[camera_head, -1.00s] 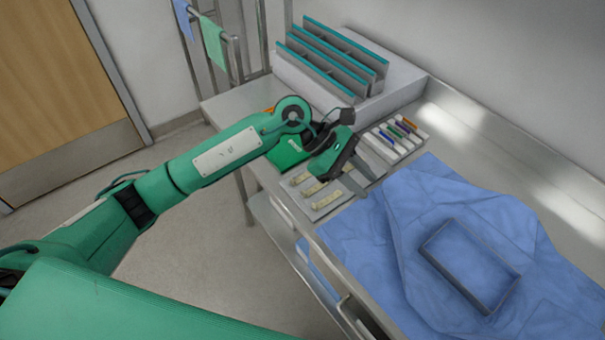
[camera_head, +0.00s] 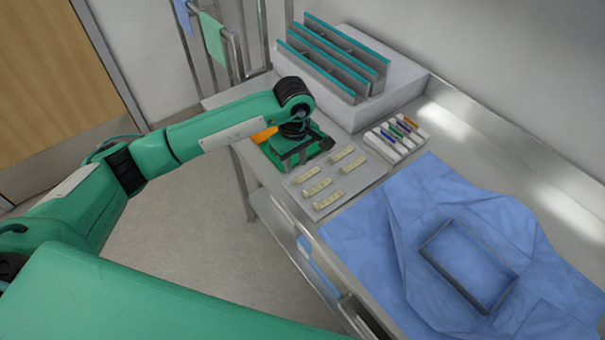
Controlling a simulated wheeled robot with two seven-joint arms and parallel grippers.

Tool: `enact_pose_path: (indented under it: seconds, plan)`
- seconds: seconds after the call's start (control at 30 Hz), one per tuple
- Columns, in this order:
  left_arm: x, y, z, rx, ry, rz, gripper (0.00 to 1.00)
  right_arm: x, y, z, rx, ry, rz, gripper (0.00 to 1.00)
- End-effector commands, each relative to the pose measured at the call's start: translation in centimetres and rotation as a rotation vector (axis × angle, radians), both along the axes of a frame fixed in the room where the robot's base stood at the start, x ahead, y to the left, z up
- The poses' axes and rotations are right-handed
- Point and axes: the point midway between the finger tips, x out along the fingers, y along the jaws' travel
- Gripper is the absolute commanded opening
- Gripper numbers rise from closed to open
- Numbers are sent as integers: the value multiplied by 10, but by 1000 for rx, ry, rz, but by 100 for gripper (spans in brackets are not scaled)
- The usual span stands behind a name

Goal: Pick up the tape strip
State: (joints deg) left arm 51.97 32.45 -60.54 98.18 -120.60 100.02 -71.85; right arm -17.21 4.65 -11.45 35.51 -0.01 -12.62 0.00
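Several pale yellow tape strips lie apart on a flat grey tray (camera_head: 338,184) at the near left part of the steel counter. One tape strip (camera_head: 317,187) is near the tray's middle, and another tape strip (camera_head: 328,201) lies at its front. My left gripper (camera_head: 292,164) points down just left of the tray's back corner, beside the strips. Its fingertips are small and partly hidden by its own body, so I cannot tell how far apart they are. I see no strip in it. My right gripper is not in view.
A white rack with teal-edged dividers (camera_head: 378,92) stands behind. A white holder with coloured markers (camera_head: 397,140) is right of the tray. A blue drape (camera_head: 375,230) with a shallow rectangular tray (camera_head: 431,262) covers the front. An orange item (camera_head: 263,135) sits beside my gripper.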

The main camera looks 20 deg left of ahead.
Motion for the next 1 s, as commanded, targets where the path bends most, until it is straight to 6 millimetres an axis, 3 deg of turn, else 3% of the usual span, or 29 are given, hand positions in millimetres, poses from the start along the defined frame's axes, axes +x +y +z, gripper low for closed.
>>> enact_pose_path:
  seconds: [0.27,0.6,0.9,1.0]
  plan:
    - [-1,1,-17,-1,3,0,31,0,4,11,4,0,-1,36]
    - [-2,5,-57,-2,3,1,31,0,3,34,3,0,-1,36]
    - [-1,5,-63,-1,0,-1,31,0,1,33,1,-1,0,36]
    - [-1,5,-63,-1,0,-1,11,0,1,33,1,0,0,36]
